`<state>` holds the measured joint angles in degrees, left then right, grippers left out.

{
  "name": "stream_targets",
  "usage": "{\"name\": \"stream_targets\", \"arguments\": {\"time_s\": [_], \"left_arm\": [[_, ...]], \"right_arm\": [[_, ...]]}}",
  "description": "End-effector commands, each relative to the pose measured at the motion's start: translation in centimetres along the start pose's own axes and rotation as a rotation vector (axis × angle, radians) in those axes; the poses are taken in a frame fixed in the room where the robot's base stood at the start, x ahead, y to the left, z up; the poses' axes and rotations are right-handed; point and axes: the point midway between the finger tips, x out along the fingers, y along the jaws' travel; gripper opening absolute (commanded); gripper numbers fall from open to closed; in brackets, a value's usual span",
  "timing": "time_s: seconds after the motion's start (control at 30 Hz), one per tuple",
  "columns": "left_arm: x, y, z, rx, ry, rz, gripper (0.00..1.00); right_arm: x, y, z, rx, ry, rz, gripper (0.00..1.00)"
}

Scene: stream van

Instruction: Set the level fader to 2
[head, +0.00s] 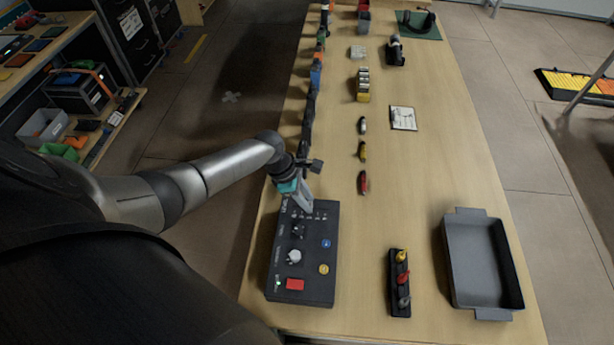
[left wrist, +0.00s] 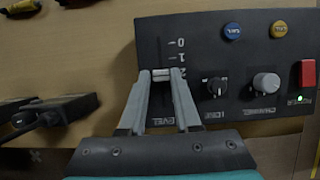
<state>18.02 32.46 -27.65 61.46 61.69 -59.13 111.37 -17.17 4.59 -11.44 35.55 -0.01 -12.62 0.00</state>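The dark control box (head: 318,278) lies on the table; it also fills the upper right of the left wrist view (left wrist: 225,65). Its level fader has a pale cap (left wrist: 161,74), beside a printed scale with 0, 1 and 2. The cap appears level with the 2 mark. My left gripper (head: 304,207) reaches down onto the box's far end. In the left wrist view its two fingertips (left wrist: 160,76) sit on either side of the cap and appear to touch it. The fingers hide the lower part of the slot. My right gripper is out of view.
The box also carries a black mode knob (left wrist: 216,87), a silver knob (left wrist: 266,86), blue (left wrist: 231,31) and yellow (left wrist: 279,31) buttons, and a red switch (left wrist: 308,73). A grey tray (head: 449,263) and a dark holder (head: 399,310) with coloured plugs stand to the right.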

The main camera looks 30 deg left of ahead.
Motion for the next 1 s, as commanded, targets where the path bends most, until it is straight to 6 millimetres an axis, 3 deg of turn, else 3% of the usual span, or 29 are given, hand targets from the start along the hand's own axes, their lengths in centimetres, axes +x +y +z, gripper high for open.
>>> {"name": "stream_targets", "arguments": {"time_s": [0.03,0.23,0.57,0.77,1.0], "left_arm": [[-0.2,0.4,0.3,0.001,-0.006,0.010,0.35],[-0.1,0.1,0.2,0.000,-0.004,0.003,0.57],[-0.3,-0.1,0.1,-0.001,-0.001,-0.003,0.57],[-3.0,-0.1,0.1,0.001,0.000,-0.002,0.57],[-8.2,-0.1,0.1,0.001,-0.001,0.000,0.57]], "right_arm": [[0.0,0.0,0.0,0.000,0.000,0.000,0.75],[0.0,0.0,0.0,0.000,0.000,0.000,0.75],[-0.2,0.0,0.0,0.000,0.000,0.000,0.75],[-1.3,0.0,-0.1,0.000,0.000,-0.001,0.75],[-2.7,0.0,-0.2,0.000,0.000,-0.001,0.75]]}}
